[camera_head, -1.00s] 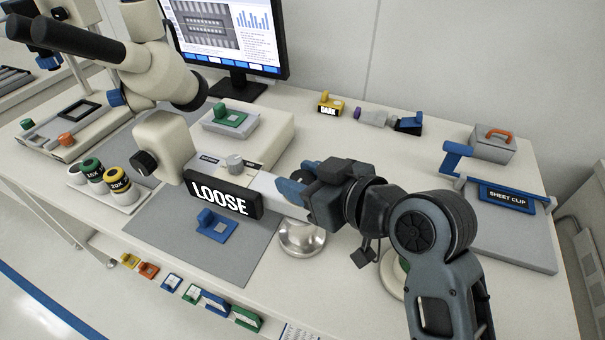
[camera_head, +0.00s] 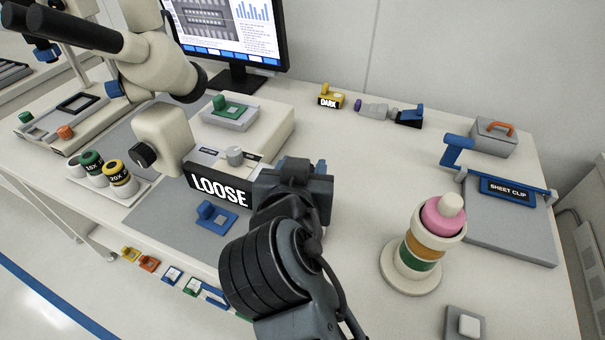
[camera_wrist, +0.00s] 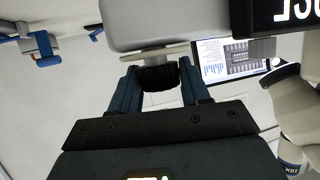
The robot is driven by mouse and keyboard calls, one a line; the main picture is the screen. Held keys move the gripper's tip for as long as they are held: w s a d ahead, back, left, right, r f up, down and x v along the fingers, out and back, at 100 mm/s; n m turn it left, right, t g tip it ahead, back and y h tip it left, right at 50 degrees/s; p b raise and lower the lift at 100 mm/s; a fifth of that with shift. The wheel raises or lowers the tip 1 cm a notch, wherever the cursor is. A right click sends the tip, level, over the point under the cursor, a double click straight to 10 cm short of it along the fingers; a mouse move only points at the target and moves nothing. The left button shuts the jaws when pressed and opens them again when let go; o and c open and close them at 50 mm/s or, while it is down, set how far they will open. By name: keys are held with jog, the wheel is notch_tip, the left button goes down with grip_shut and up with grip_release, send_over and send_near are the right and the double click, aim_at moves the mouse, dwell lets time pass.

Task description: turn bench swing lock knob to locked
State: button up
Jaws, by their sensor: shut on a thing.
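A black plate reading LOOSE (camera_head: 220,190) is on the front of the pale microscope base (camera_head: 270,127). It also shows upside down at the top right of the wrist view (camera_wrist: 285,14). My gripper (camera_wrist: 158,76) is shut on a dark round knob (camera_wrist: 158,79), with one blue finger on each side of it. A pale bar lies across just beyond the knob. In the head view my wrist and arm stand at the right end of the plate and hide the fingertips and the gripped knob. A light grey knob (camera_head: 235,156) stands on the base behind the plate.
The microscope (camera_head: 150,65) and a black side knob (camera_head: 143,155) are left of the plate. A pink, orange and green ringed stand (camera_head: 422,245) is right of my arm. The SHEET CLIP tray (camera_head: 515,235) is far right. The bench between is mostly clear.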

jog(key=m+g+h+b, duration=0.1)
jog(key=m+h, duration=0.1)
jog(key=h, duration=0.1)
jog(key=m+g+h+b, duration=0.1)
jog(key=m+h, duration=0.1)
jog(key=m, duration=0.1)
jog(key=shift+h+b, duration=0.4)
jog(key=shift+m, duration=0.3)
jog(key=o, duration=1)
jog(key=shift+c, duration=0.2)
jog(key=b+v, duration=0.1)
jog(key=v, duration=0.6)
jog(key=shift+s+a, duration=0.25)
jog(key=shift+a, duration=0.1)
jog(key=shift+s+a+r, duration=0.1)
